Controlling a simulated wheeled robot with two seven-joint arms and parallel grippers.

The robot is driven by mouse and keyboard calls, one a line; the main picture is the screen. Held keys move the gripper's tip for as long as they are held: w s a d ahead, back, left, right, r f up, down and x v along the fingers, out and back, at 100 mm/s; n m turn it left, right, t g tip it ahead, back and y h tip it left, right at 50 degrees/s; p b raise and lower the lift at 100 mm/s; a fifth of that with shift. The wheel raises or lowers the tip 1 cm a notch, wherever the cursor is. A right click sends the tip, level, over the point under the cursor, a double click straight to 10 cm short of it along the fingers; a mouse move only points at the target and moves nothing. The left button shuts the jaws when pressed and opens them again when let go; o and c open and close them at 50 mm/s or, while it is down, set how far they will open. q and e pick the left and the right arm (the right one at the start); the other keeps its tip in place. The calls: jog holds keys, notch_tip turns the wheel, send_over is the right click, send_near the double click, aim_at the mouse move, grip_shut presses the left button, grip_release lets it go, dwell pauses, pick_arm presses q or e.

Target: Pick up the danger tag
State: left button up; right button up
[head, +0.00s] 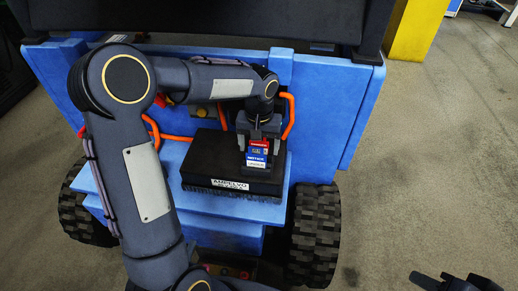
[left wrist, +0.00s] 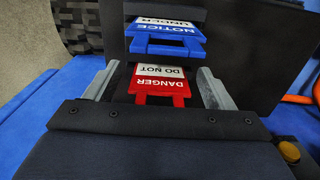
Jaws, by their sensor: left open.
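The danger tag (head: 258,145) is red with a white panel and sits on the black box (head: 215,160), near its right end. In the left wrist view the danger tag (left wrist: 160,88) lies between the two grey fingers of my left gripper (left wrist: 158,74), with a gap on each side. My left gripper (head: 259,139) is open over the tag. A blue notice tag (head: 257,160) is just in front of it; in the left wrist view this notice tag (left wrist: 166,38) lies beyond the fingertips. My right gripper (head: 455,282) shows only partly at the bottom right, away from the box; its jaws are unclear.
The black box rests on a blue cart shelf (head: 237,207) with a blue back panel (head: 335,110) and black wheels (head: 315,225). Orange hoses (head: 175,137) run behind the box. A yellow block (head: 415,30) stands at the back right. The floor (head: 430,160) at right is clear.

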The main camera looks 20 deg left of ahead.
pick_arm(q)
jog(key=c, duration=1)
jog(key=shift+r, duration=0.1)
jog(key=shift+c, duration=0.2)
